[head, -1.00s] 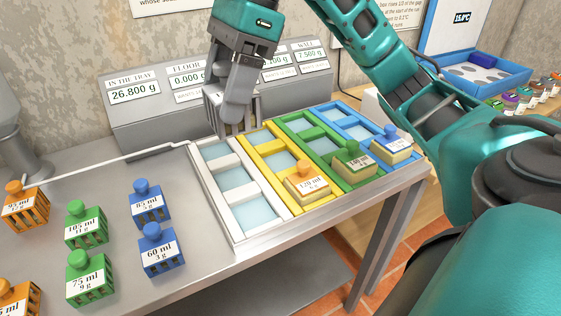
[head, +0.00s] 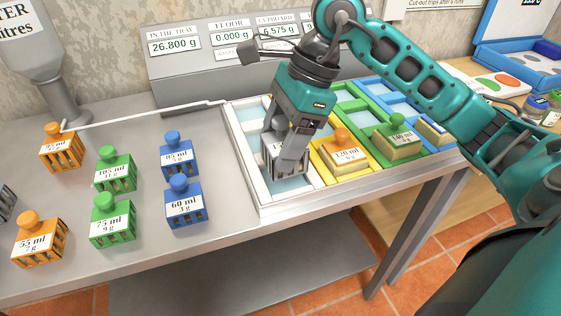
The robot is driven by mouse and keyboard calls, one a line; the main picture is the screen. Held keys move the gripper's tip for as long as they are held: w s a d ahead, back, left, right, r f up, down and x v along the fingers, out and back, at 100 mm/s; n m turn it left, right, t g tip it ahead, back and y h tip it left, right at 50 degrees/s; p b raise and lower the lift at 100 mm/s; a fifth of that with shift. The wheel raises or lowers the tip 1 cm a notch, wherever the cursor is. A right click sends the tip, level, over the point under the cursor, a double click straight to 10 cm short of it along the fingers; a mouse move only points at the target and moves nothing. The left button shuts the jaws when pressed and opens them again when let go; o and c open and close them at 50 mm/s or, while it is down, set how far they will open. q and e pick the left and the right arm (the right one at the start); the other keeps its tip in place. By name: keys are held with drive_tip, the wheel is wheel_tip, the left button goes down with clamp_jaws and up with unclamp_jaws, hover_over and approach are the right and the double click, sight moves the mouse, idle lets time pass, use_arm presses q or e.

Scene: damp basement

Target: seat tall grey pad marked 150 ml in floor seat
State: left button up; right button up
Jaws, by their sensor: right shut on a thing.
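My right gripper (head: 291,160) is shut on the grey slatted pad (head: 272,162). The gripper covers much of the pad and its label, of which only the start shows. The pad is over the white-framed column of the seat tray (head: 262,205), around its middle. I cannot tell whether it touches the tray or hangs just above it. White-column openings with pale blue floors show behind and in front of it. No seat is readably marked as the floor seat; the FLOOR display (head: 230,37) reads 0.000 g. My left gripper is not in view.
Several orange, green and blue pads stand on the bench at left. The display box (head: 190,75) stands behind the tray.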

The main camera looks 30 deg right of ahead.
wheel_tip(320, 180, down, 3)
drive_tip(key=shift+f+b, duration=0.2)
drive_tip(key=shift+b, duration=0.15)
drive_tip(key=shift+f, duration=0.3)
drive_tip(key=shift+f, duration=0.15)
